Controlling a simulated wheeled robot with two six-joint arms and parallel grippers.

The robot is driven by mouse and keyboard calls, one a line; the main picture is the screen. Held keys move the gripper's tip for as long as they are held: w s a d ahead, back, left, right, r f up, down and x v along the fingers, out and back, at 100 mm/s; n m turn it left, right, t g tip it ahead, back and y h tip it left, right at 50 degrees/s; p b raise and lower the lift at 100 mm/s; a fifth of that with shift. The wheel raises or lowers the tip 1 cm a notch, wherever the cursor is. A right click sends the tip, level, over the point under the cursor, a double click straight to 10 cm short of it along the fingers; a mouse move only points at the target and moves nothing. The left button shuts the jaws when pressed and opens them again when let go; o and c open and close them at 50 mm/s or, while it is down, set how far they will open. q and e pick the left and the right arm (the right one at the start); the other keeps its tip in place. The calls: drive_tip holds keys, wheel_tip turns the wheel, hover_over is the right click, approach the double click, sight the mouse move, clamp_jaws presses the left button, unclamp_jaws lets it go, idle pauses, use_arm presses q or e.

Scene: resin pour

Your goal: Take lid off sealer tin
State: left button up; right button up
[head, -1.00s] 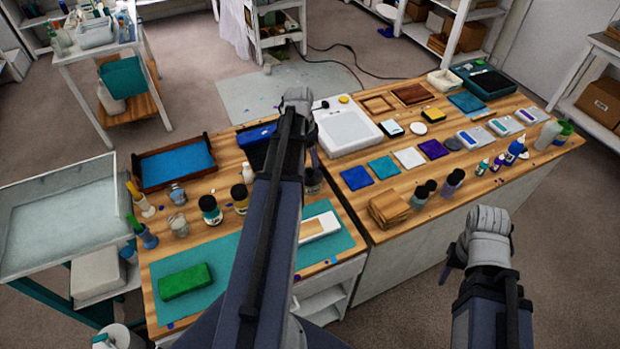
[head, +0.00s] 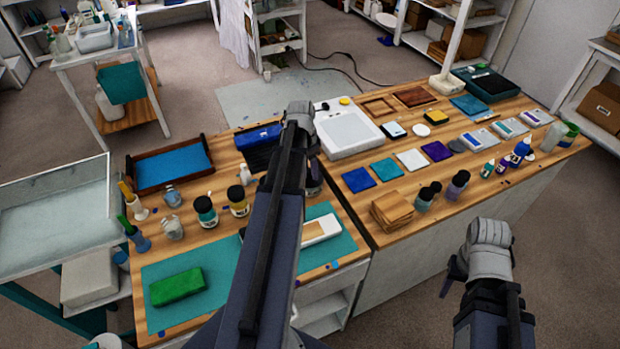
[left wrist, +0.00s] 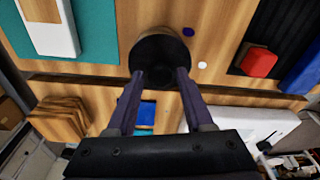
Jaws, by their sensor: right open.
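The sealer tin is probably the dark round tin (left wrist: 158,48) in the left wrist view, standing on the wooden bench. In the head view a dark tin (head: 315,188) shows only partly beside my left arm. My left gripper (left wrist: 161,74) points at the tin, its two fingers spread apart with the tips at the tin's near edge. I cannot tell whether the fingers press on its lid. In the head view my left gripper (head: 314,165) is over the tin, largely hidden by the arm. My right gripper (head: 453,275) is open and empty, off the bench's front edge.
Brown coasters (head: 392,211) are stacked right of the tin. Jars (head: 205,211) stand to its left. A white tray-like device (head: 348,134) and a blue case (head: 258,137) lie behind.

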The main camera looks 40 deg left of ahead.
sight(309, 171)
use_arm(q)
clamp_jaws()
drive_tip(key=shift+r, duration=0.1)
idle(0.4)
wheel_tip(309, 171, up, 10)
drive_tip(key=p, duration=1)
